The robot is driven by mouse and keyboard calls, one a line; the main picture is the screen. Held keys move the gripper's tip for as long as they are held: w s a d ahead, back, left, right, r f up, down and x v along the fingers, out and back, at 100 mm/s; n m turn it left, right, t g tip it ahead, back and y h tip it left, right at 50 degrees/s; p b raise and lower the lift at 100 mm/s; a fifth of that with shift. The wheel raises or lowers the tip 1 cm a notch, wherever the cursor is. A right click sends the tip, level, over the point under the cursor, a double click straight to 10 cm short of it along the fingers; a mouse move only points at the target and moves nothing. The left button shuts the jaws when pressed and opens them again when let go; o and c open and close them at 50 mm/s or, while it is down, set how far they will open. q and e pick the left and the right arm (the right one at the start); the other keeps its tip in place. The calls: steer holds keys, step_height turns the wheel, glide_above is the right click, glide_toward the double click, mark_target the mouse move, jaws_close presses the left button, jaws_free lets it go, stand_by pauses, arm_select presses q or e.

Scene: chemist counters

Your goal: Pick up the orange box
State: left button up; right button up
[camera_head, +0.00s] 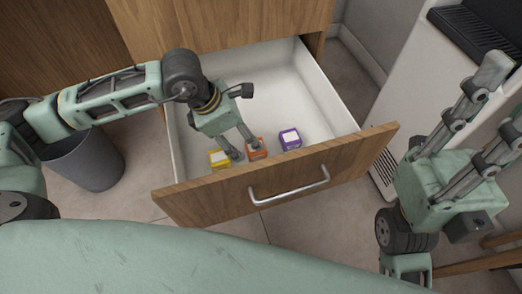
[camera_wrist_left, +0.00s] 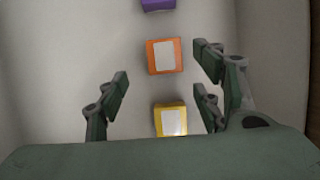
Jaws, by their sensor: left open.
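The orange box (camera_head: 257,154) has a pale label and sits in the open drawer (camera_head: 335,96), between a yellow box (camera_head: 219,159) and a purple box (camera_head: 290,138). In the left wrist view the orange box (camera_wrist_left: 165,56) lies between the purple box (camera_wrist_left: 158,4) and the yellow box (camera_wrist_left: 171,120). My left gripper (camera_head: 248,150) is open and empty, reaching down into the drawer just over the orange and yellow boxes. In its wrist view the fingers (camera_wrist_left: 160,78) are spread, with the orange box slightly beyond their middle. My right gripper (camera_head: 498,100) is raised at the right, fingers apart, empty.
The drawer's wooden front with a metal handle (camera_head: 289,190) stands nearest me. A grey bin (camera_head: 88,160) stands on the floor at left. A white appliance (camera_head: 420,85) stands at right. The drawer's back part is clear.

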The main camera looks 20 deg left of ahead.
mark_target(253, 156)
arm_select(q)
steer(key=b+x, duration=0.1)
steer(key=x, duration=0.2)
steer(key=b+x, duration=0.1)
steer(key=x, duration=0.2)
steer(key=shift+s+d+b, duration=0.2)
steer(key=shift+d+b, duration=0.2)
steer(key=shift+r, duration=0.1)
steer(key=shift+c, duration=0.4)
steer(key=c, duration=1.2)
